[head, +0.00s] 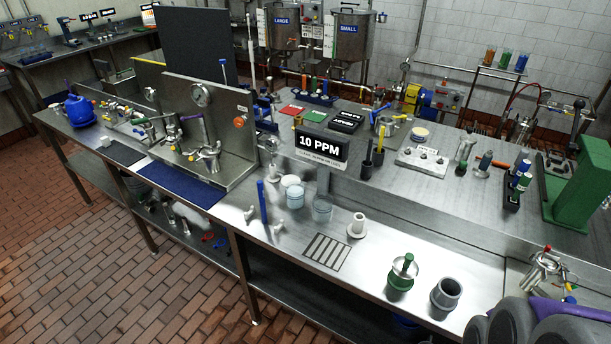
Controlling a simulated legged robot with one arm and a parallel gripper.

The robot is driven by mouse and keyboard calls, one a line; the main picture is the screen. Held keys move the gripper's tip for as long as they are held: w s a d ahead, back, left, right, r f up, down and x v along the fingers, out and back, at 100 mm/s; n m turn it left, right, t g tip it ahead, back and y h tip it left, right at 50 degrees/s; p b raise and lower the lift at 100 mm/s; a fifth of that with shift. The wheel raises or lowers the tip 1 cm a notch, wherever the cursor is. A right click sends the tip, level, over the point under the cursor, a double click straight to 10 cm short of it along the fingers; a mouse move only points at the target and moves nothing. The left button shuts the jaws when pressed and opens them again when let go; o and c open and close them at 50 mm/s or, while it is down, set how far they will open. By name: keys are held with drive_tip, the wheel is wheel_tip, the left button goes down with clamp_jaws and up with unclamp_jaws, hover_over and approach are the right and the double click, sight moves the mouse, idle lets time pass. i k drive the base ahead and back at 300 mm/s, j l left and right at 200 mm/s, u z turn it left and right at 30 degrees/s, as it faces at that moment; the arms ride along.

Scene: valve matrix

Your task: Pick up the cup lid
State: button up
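A small white round piece that looks like the cup lid (290,181) is near the middle of the steel bench in the head view. It sits at or just behind the top of a pale cup (295,198); I cannot tell whether it rests on it. A second clear, pale cup (321,210) stands just to the right. My gripper's fingers do not show. Dark grey rounded parts, likely mine, fill the bottom right corner, well away from the lid.
A blue upright tool (262,202) stands left of the cups. A 10 PPM sign (321,147) stands behind them. A slotted drain (327,252), white flanged fitting (357,226), green-based part (402,273) and grey pipe piece (445,294) are to the front right.

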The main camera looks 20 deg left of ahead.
sight(285, 179)
drive_tip(key=u, duration=1)
